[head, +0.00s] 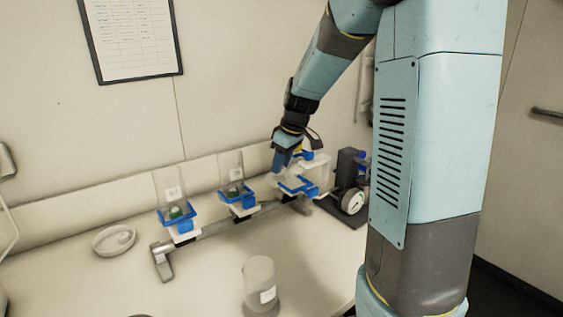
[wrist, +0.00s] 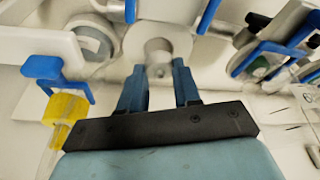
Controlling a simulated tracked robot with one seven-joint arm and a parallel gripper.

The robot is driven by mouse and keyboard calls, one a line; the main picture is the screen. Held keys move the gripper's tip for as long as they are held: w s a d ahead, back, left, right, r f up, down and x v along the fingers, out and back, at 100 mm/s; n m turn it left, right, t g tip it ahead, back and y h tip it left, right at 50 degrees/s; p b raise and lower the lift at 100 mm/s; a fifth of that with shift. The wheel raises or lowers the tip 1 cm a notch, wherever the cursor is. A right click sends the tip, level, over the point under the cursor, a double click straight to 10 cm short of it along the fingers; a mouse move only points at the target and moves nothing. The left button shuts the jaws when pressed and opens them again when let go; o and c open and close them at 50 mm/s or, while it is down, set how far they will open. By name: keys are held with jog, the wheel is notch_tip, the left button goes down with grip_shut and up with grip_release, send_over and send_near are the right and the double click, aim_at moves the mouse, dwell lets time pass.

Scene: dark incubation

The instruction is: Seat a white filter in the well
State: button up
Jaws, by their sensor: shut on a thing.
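My gripper (wrist: 158,80) reaches down over the right-hand station of the manifold. In the wrist view its two blue fingers stand apart, closed on what seems to be the white filter, which is thin and hard to make out. A pale round well (wrist: 158,50) in a white plate shows just beyond the fingertips. Whether the filter touches the well cannot be told. In the head view the gripper (head: 281,165) is just left of the station's blue clamp (head: 297,185), and the arm end partly hides this spot.
Two more stations with clear funnels and blue clamps stand left (head: 180,215) and middle (head: 238,192) on the metal manifold (head: 215,228). A white dish (head: 114,240) lies far left, a clear beaker (head: 259,280) in front. A dark device with a gauge (head: 350,195) stands close right.

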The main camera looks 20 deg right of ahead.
jog(key=shift+f, duration=1.05)
jog(key=o, duration=1.1)
jog(key=shift+c, duration=0.2)
jog(key=v, duration=1.3)
jog(key=shift+r, duration=0.35)
